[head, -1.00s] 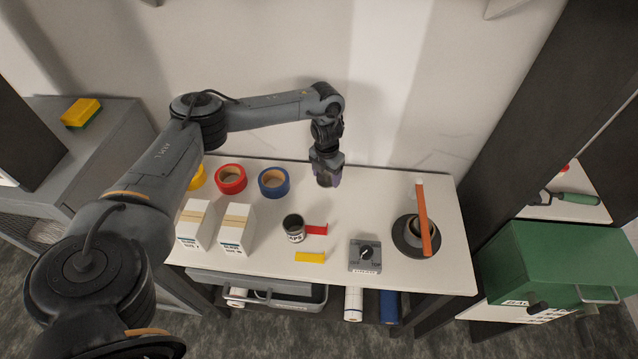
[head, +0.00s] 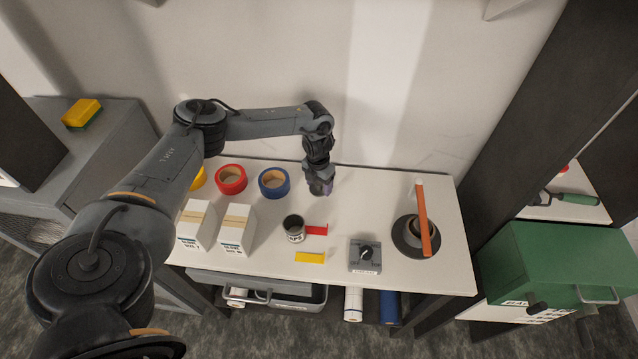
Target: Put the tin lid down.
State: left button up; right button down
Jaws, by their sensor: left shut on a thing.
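My left gripper (head: 321,189) points down, low over the back middle of the white bench, just right of the blue tape roll. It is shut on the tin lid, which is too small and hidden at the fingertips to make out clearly. I cannot tell whether the lid touches the bench. The open dark tin (head: 293,229) with a white label stands upright in front of the gripper, a little to the left. My right gripper is not in view.
Blue (head: 274,183) and red (head: 231,179) tape rolls lie left of the gripper. Two white boxes (head: 237,229), red (head: 316,231) and yellow (head: 310,257) strips, a grey knob box (head: 365,255) and a dark round holder (head: 408,243) with an orange stick stand forward. The bench right of the gripper is clear.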

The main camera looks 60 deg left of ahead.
aim_at(318, 184)
pick_arm(q)
jog(key=shift+f, duration=0.1)
jog(key=o, duration=1)
jog(key=r, duration=1.2)
jog(key=shift+s+d+r+p, duration=0.1)
jog(key=shift+s+p, duration=0.1)
jog(key=shift+p, duration=0.15)
jog(key=shift+s+r, duration=0.1)
